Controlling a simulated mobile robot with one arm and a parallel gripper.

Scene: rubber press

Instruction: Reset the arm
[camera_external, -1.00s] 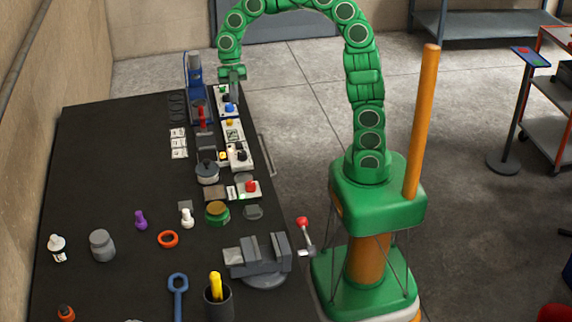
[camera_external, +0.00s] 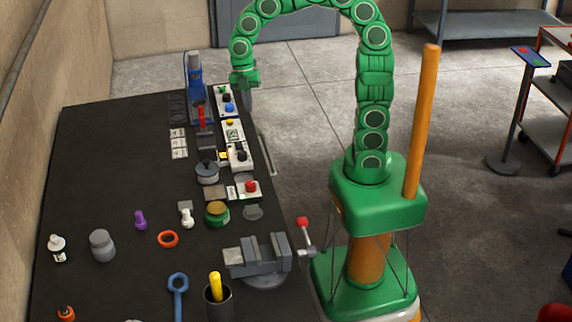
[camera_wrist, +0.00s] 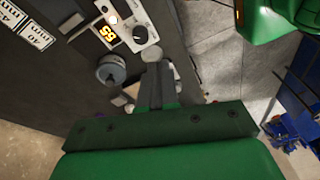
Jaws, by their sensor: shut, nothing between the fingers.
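My green arm arches from its base on the right up and over toward the far end of the black workbench (camera_external: 110,185). My gripper (camera_external: 248,98) hangs pointing down by the bench's right edge, beside the control boxes. In the wrist view my gripper (camera_wrist: 158,72) is shut, its fingers together with nothing between them. The blue press (camera_external: 195,85) with a red handle stands to the left of my gripper, apart from it. The wrist view also shows a control box with a lit yellow display (camera_wrist: 107,32) and a grey round pot (camera_wrist: 112,70).
A vise (camera_external: 258,256) with a red-knobbed handle sits at the bench's right edge. A green-rimmed jar (camera_external: 217,213), an orange ring (camera_external: 168,239), a blue wrench (camera_external: 178,292) and a black cup (camera_external: 218,303) stand or lie nearby. Open floor lies right of the bench.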

